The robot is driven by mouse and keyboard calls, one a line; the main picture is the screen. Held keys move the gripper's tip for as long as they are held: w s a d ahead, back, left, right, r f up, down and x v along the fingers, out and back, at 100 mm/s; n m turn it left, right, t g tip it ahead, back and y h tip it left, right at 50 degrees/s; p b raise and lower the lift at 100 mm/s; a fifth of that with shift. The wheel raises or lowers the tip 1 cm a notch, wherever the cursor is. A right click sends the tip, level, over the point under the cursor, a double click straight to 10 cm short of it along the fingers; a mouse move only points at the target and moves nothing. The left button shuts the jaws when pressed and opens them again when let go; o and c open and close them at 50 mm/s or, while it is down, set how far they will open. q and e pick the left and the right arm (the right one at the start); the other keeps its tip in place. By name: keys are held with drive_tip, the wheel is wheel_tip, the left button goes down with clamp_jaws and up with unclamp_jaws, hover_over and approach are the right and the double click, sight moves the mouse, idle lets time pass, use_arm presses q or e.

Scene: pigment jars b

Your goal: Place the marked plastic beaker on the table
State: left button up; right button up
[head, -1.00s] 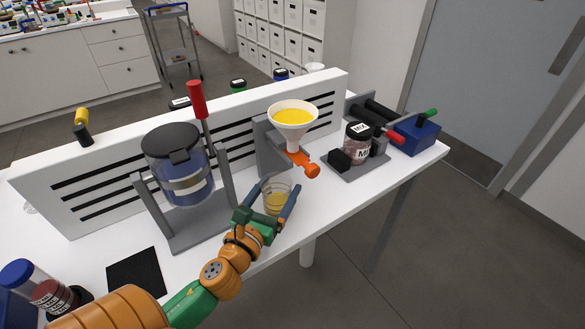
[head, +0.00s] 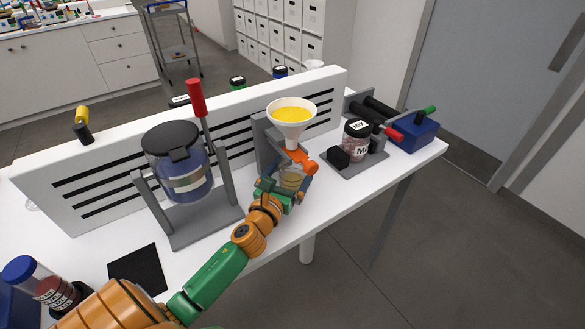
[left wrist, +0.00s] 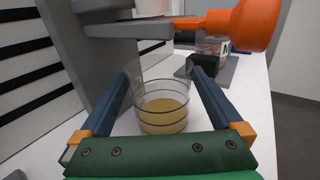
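The marked plastic beaker (head: 291,179) is clear, with dark rings and a yellowish content. It is upright, just below the orange valve handle (head: 303,161) of the funnel stand. My left gripper (head: 285,185) has a finger on each side of it, gripping it. In the left wrist view the beaker (left wrist: 162,108) sits between the blue fingers (left wrist: 162,100). I cannot tell if its base touches the white table (head: 335,196). The white funnel (head: 291,112) above holds yellow material. My right gripper is not in view.
The grey funnel stand (left wrist: 100,50) is close behind the beaker. A blue-filled hopper (head: 180,165) with a red lever stands left. A MIX jar (head: 357,144) in a grey holder and a blue box (head: 413,135) stand right. A black mat (head: 138,270) lies front left.

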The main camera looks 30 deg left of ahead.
use_arm(q)
drive_tip(key=shift+r+p, duration=0.3)
drive_tip(key=s, duration=0.4)
drive_tip(key=s+d+b, duration=0.1)
drive_tip(key=s, duration=0.3)
drive_tip(key=s+d+b, duration=0.1)
drive_tip(key=s, duration=0.2)
drive_tip(key=shift+s+d+f, duration=0.15)
drive_tip(key=shift+s, duration=0.25)
